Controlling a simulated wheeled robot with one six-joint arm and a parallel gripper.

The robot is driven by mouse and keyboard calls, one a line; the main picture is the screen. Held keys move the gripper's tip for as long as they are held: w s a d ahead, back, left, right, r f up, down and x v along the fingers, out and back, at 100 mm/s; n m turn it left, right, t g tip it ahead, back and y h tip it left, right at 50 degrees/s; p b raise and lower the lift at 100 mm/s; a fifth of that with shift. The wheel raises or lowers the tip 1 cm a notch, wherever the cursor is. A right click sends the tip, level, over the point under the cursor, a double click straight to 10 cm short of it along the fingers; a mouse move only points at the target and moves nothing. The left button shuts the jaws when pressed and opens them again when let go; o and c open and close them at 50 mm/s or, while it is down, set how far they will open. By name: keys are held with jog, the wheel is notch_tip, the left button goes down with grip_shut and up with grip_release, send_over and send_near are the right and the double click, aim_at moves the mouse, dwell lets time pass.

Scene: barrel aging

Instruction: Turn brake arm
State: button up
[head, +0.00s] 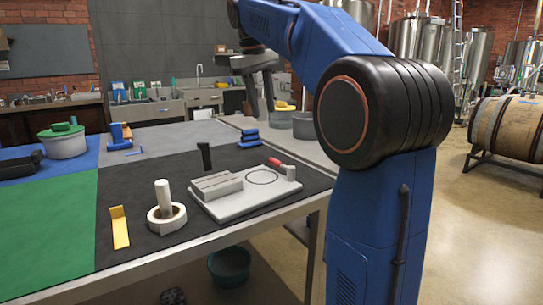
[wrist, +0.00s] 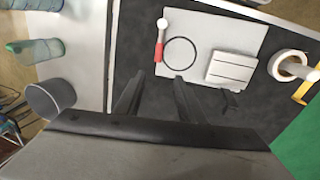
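The brake arm, a red-handled lever (head: 277,163), is on a white board (head: 228,206) at the right of the black mat. In the wrist view the red handle (wrist: 159,51) reaches from a pale round end towards my fingers, beside a black ring outline (wrist: 181,40) on the board. My gripper (wrist: 158,76) is open and empty, its two dark fingers apart. Its fingertips appear just short of the handle in that view, with no contact visible.
A ribbed grey block (head: 216,185) sits on the board, with a black upright piece (head: 205,156) behind it. A tape roll around a white post (head: 164,208) and a yellow bracket (head: 119,228) stand left. A grey cup (wrist: 50,97) is beyond the mat.

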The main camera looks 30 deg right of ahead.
aim_at(272, 159)
jog(key=d+f, duration=0.1)
jog(key=f, duration=0.4)
jog(key=d+f, duration=0.1)
jog(key=f, duration=0.5)
jog(key=w+d+f, duration=0.1)
jog(key=f, duration=0.4)
jog(key=shift+d+f, duration=0.3)
jog(key=shift+f, duration=0.05)
grip_shut()
